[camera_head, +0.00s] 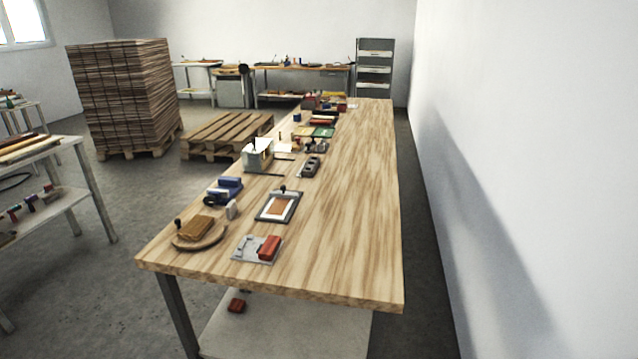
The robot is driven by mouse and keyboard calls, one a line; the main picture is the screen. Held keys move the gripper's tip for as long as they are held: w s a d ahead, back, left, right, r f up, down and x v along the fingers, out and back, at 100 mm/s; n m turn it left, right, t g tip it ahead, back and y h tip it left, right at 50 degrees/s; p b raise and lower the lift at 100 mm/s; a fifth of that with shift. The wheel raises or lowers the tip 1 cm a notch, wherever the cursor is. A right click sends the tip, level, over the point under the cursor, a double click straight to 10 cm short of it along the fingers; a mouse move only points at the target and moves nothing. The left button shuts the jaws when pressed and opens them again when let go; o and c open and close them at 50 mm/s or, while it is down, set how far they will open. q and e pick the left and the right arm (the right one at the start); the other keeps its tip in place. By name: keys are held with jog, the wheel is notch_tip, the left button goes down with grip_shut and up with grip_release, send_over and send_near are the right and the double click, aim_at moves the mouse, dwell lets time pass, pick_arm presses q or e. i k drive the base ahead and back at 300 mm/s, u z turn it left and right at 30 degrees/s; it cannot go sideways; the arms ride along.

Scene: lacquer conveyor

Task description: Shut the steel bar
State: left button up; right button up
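I cannot make out a steel bar with certainty among the small items on the long wooden table (345,215). A grey plate with a red block (269,248) lies near the front edge. A grey box-like piece with a dark knob (257,154) stands further back at the left edge. A dark grey slotted block (311,167) lies to its right. Neither of my grippers is in view.
A round board with a brown block (196,228) and a blue item (225,190) lie along the table's left side. The table's right half is clear. A white wall (520,150) runs along the right. Pallets (227,134) and a tall brown stack (122,95) stand left.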

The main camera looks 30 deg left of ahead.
aim_at(283, 194)
jog(key=i, duration=0.85)
jog(key=u, duration=0.35)
